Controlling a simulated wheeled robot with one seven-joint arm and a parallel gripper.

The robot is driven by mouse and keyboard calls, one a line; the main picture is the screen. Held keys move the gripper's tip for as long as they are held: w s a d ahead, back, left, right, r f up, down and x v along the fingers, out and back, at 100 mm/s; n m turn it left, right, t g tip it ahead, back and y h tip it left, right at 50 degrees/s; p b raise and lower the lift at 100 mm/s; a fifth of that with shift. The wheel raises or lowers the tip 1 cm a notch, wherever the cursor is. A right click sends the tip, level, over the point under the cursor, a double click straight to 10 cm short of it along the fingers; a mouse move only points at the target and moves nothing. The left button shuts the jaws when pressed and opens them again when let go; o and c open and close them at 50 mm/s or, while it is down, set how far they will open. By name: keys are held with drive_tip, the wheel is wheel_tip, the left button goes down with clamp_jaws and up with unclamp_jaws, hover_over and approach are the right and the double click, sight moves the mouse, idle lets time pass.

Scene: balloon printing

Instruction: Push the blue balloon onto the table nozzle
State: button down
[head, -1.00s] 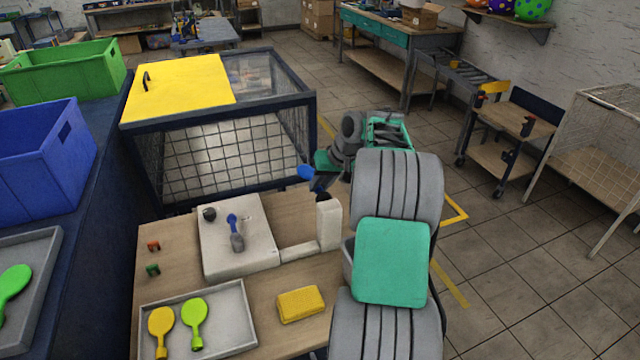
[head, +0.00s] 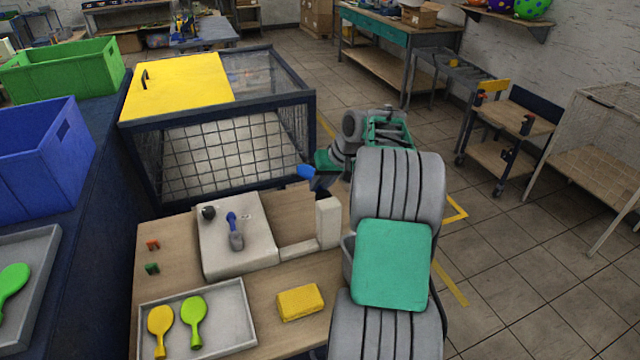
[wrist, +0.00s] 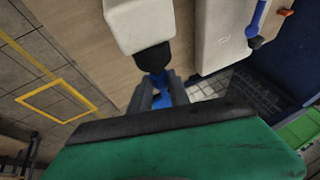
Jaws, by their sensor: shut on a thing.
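The blue balloon (head: 306,171) shows just behind the white post (head: 328,222) at the table's far edge. In the wrist view its narrow blue neck (wrist: 154,83) lies between the fingers. My gripper (wrist: 161,95) is shut on the balloon. The black table nozzle (wrist: 152,57) juts from the white post (wrist: 140,20). The balloon's neck meets the nozzle's tip in the wrist view; I cannot tell how far it is over it. The gripper is mostly hidden in the head view.
A white box (head: 218,259) with a blue lever (head: 231,218) stands left of the post. A yellow sponge (head: 300,302) lies nearby. The wire cage (head: 225,155) stands close behind the table.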

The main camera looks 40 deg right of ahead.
drive_tip(key=shift+s, duration=0.35)
idle(0.4)
drive_tip(key=c, duration=1.1)
unclamp_jaws()
drive_tip(key=shift+c, duration=0.2)
drive_tip(key=shift+r, duration=0.1)
drive_tip(key=p+v, duration=0.5)
drive_tip(key=v, duration=0.3)
drive_tip(key=shift+s+r+p, duration=0.25)
drive_tip(key=shift+r+p, duration=0.1)
drive_tip(key=shift+p, duration=0.05)
